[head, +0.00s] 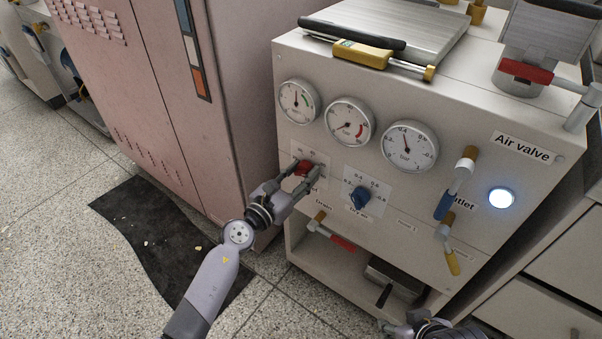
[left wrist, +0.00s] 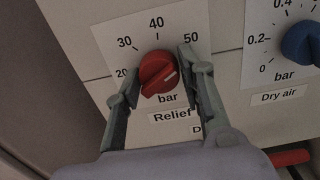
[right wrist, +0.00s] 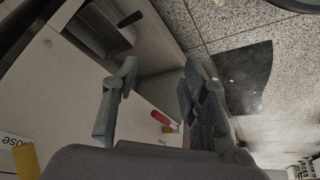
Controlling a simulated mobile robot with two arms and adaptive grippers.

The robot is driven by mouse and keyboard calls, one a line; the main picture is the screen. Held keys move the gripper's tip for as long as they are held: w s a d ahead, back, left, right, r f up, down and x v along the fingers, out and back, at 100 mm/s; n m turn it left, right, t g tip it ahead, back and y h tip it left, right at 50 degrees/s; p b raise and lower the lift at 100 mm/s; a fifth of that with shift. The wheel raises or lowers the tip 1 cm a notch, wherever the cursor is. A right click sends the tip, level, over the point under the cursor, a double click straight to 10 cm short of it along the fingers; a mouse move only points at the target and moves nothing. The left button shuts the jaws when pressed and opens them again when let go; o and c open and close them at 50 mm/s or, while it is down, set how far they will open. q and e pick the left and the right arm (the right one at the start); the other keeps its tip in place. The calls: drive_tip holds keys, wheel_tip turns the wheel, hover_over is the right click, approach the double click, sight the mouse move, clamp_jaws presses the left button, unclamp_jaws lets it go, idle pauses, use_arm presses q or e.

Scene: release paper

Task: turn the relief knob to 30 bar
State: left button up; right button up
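The red relief knob (head: 304,168) is on the front panel of the white cabinet. My left gripper (head: 305,170) has one finger on each side of the knob. In the left wrist view its fingertips (left wrist: 160,76) lie close to both sides of the knob; whether they press on it is unclear. My right gripper (right wrist: 152,95) is open and empty, low in front of the cabinet.
The blue dry air knob (head: 360,198) is just right of the relief knob. Round gauges (head: 349,121) are above. Valve handles (head: 456,182) stick out at right, and a red-handled one (head: 331,233) is below. A pink cabinet (head: 190,90) stands at left.

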use_arm(q)
drive_tip(key=c, duration=0.7)
drive_tip(key=shift+o, duration=0.2)
drive_tip(key=shift+n+p, duration=0.4)
drive_tip(key=shift+n, duration=0.2)
drive_tip(key=n+p, duration=0.1)
drive_tip(key=n, duration=0.2)
drive_tip(key=shift+p, duration=0.4)
drive_tip(key=shift+n, duration=0.5)
drive_tip(key=n+p, duration=0.3)
drive_tip(key=n, duration=0.3)
drive_tip(key=shift+d+r, duration=0.1)
drive_tip(key=n+p, duration=0.2)
drive_tip(key=n, duration=0.5)
drive_tip(key=shift+s+p, duration=0.1)
drive_tip(key=shift+p, duration=0.2)
drive_tip(key=shift+n+p, duration=0.3)
drive_tip(key=shift+n, duration=0.6)
use_arm(e)
drive_tip(key=s+f+g, duration=0.1)
drive_tip(key=s+f, duration=0.1)
drive_tip(key=f, duration=0.8)
drive_tip(key=s+f+g, duration=0.1)
drive_tip(key=s+f, duration=0.2)
drive_tip(key=f, duration=0.6)
drive_tip(key=shift+d+f+g, duration=0.4)
